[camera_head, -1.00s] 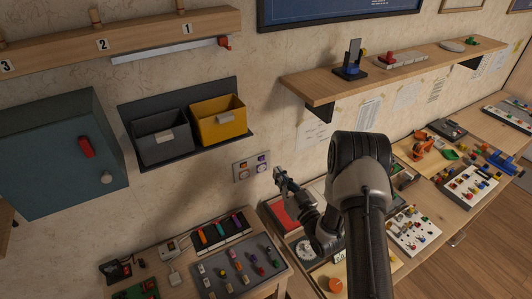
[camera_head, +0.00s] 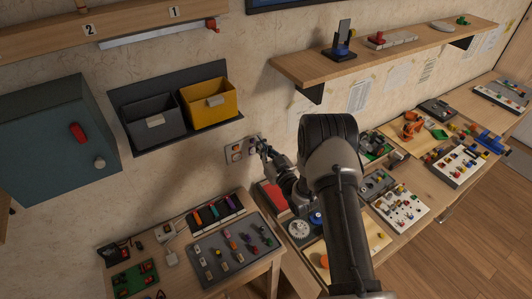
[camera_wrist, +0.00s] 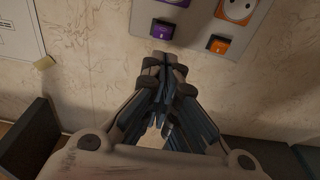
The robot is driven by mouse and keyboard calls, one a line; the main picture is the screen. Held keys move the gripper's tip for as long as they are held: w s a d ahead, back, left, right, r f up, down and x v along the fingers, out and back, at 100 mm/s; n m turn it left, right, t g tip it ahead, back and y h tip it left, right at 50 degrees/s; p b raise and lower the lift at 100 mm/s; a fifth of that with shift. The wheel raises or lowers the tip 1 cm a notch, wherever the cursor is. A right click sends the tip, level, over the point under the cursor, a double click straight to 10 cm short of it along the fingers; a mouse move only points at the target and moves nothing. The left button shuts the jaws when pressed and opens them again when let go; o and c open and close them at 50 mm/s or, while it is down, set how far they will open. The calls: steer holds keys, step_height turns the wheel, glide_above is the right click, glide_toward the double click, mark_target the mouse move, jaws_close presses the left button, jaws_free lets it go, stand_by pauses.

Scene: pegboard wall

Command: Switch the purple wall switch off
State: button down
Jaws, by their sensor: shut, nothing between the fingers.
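The purple wall switch (camera_wrist: 161,30) sits low on the left of a grey wall plate (camera_wrist: 197,38) in the wrist view. An orange switch (camera_wrist: 218,44) is to its right. My gripper (camera_wrist: 165,61) is shut and empty, its fingertips just below the purple switch in the picture. I cannot tell whether they touch it. In the head view my gripper (camera_head: 258,143) is at the right side of the plate (camera_head: 234,154) and covers part of it, so the purple switch is not clear there.
A yellow bin (camera_head: 208,103) and a grey bin (camera_head: 155,127) hang to the upper left of the plate. A wooden shelf (camera_head: 385,55) is at the upper right. Cluttered workbenches lie below. A paper sheet (camera_wrist: 20,40) is on the wall at left in the wrist view.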

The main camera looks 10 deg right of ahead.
mark_target(250, 131)
steer(key=shift+x, duration=1.75)
